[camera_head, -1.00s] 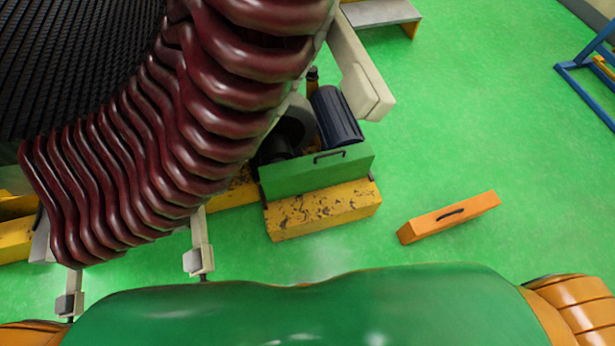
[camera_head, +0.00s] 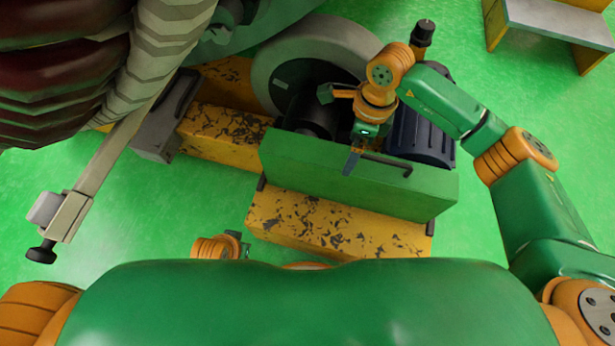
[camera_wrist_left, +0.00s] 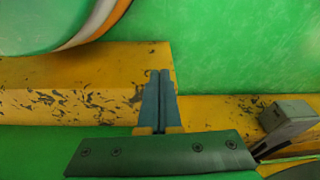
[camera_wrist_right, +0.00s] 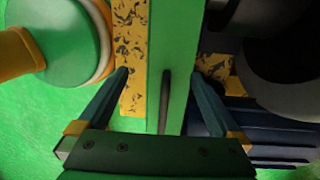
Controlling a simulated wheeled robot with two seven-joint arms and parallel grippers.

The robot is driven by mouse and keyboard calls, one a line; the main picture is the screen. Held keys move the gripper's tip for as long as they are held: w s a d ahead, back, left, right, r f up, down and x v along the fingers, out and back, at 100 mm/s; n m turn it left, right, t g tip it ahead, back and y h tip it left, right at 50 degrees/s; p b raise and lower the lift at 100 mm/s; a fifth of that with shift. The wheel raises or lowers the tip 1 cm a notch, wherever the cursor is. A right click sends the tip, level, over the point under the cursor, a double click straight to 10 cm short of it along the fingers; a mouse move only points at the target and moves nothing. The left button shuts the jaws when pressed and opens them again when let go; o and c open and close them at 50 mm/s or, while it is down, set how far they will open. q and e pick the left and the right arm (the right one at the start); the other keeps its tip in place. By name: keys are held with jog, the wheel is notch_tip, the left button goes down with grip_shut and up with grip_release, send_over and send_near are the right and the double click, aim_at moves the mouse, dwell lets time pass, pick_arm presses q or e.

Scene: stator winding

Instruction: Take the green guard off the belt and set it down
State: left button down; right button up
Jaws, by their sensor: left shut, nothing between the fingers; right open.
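The green guard (camera_head: 300,163) is a long box-shaped cover with a dark bar handle (camera_head: 388,164) on top. It stands behind the yellow base in the head view. My right gripper (camera_wrist_right: 160,74) is open over it. In the right wrist view its fingers are on either side of the green guard top (camera_wrist_right: 180,55), with the handle (camera_wrist_right: 165,103) between them and not gripped. In the head view one right finger hides part of the handle. My left gripper (camera_wrist_left: 160,75) is shut and empty, low by the yellow base (camera_wrist_left: 75,100). The belt is not visible.
A dark ribbed motor (camera_head: 425,135) and a large grey wheel (camera_head: 280,65) stand behind the guard. The chipped yellow base (camera_head: 330,225) lies in front. The stator's dark red coils (camera_head: 50,75) and a pale arm (camera_head: 90,185) are at left. Green floor (camera_head: 510,90) is free at right.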

aim_at(359, 162)
jog(key=shift+w+d+f+t+h, duration=0.15)
jog(key=shift+w+d+f+h, duration=0.15)
jog(key=shift+d, duration=0.25)
jog(key=shift+w+d+f+t+h, duration=0.2)
jog(key=shift+d+f+h, duration=0.1)
jog(key=shift+d+f, duration=0.15)
jog(key=f, duration=0.1)
jog(key=f+b, duration=0.1)
jog(key=f, duration=0.1)
jog(key=f+b, duration=0.1)
jog(key=shift+s+d+f, duration=0.2)
jog(key=shift+s+f, duration=0.1)
jog(key=shift+f, duration=0.3)
jog(key=c, duration=0.9)
pick_arm(q)
jog(key=w+v, duration=0.1)
jog(key=v, duration=0.5)
jog(key=shift+w+d+r+t, duration=0.2)
jog(key=shift+w+t, duration=0.1)
jog(key=shift+w, duration=0.25)
pick_arm(e)
jog(key=shift+w+r, duration=0.1)
jog(key=c, duration=0.3)
jog(key=shift+c, duration=0.2)
